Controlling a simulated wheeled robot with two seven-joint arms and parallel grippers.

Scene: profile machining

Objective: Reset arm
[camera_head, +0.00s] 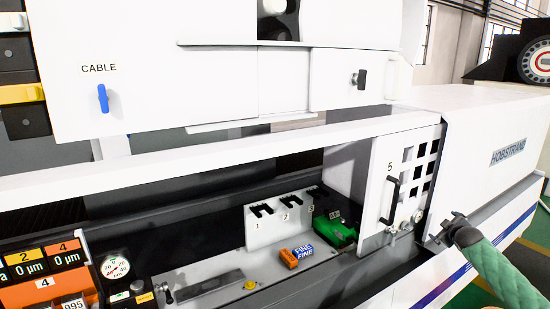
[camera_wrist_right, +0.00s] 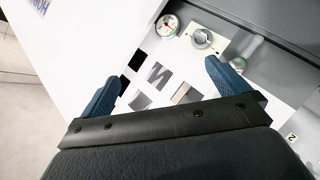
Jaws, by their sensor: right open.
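My right arm comes in from the lower right in the head view, in a green quilted sleeve. Its gripper (camera_head: 443,228) is in front of the white machine housing, to the right of the door panel marked 5 (camera_head: 386,178). In the right wrist view the gripper's two blue fingers (camera_wrist_right: 161,70) stand wide apart with nothing between them. Behind them are the panel with square holes (camera_wrist_right: 160,76), a round gauge (camera_wrist_right: 167,25) and a grey knob (camera_wrist_right: 202,38). My left gripper is not in view.
The white HOBSTRAND housing (camera_head: 495,165) stands close to the right arm. A white rack with numbered slots (camera_head: 263,232), an orange and blue FINE block (camera_head: 297,256) and a green item (camera_head: 337,232) are in the machine bay. A long white rail (camera_head: 200,160) crosses above the bay.

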